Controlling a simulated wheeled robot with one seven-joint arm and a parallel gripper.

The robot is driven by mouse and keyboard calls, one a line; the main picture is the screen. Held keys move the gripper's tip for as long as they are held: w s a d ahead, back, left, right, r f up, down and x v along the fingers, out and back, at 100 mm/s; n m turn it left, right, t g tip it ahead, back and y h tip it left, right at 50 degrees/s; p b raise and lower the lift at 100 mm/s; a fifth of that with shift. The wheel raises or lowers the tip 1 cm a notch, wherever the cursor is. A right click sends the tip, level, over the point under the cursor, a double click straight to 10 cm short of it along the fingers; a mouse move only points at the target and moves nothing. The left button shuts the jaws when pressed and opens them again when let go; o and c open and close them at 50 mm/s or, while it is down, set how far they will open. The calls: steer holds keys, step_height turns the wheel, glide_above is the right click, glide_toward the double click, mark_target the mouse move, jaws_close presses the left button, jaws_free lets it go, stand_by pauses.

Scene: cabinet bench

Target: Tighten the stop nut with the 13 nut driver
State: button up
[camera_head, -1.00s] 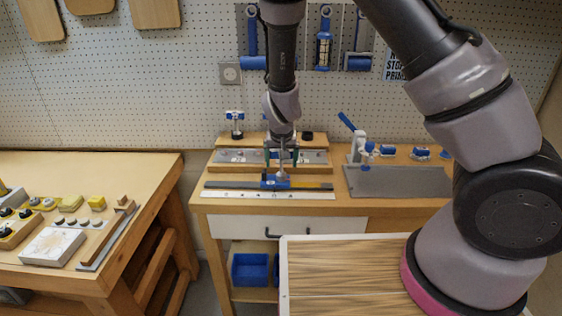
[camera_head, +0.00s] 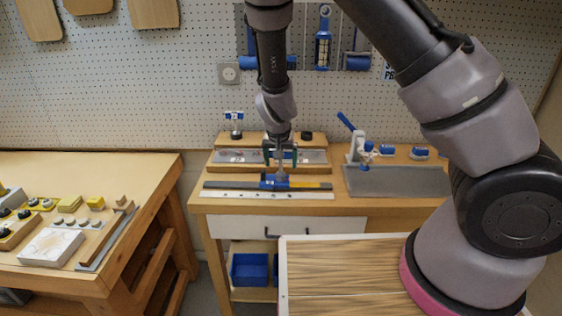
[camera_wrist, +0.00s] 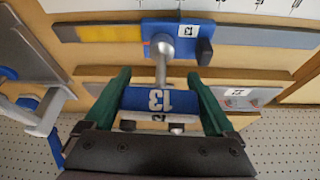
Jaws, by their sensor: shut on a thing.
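My gripper (camera_head: 280,158) is over the back bench, pointing down, with its green fingers (camera_wrist: 163,95) shut on the 13 nut driver. The driver's blue handle (camera_wrist: 150,100) carries a white 13 and lies between the fingers. Its grey shaft (camera_head: 281,172) runs down to the blue stop block (camera_head: 268,183), which sits on a dark and yellow rail. In the wrist view the grey socket end (camera_wrist: 162,47) is at the stop block (camera_wrist: 180,27), beside its white 13 label and a black knob (camera_wrist: 204,51). The nut is hidden; I cannot tell whether the socket is fully seated.
A wooden rack (camera_head: 225,167) stands just behind the rail. A white ruler strip (camera_head: 230,195) lies along the bench front. A blue-handled clamp (camera_head: 355,145) and a grey plate (camera_head: 400,182) are at right. A left bench (camera_head: 130,165) holds blocks and small parts.

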steer(key=shift+r, duration=2.25)
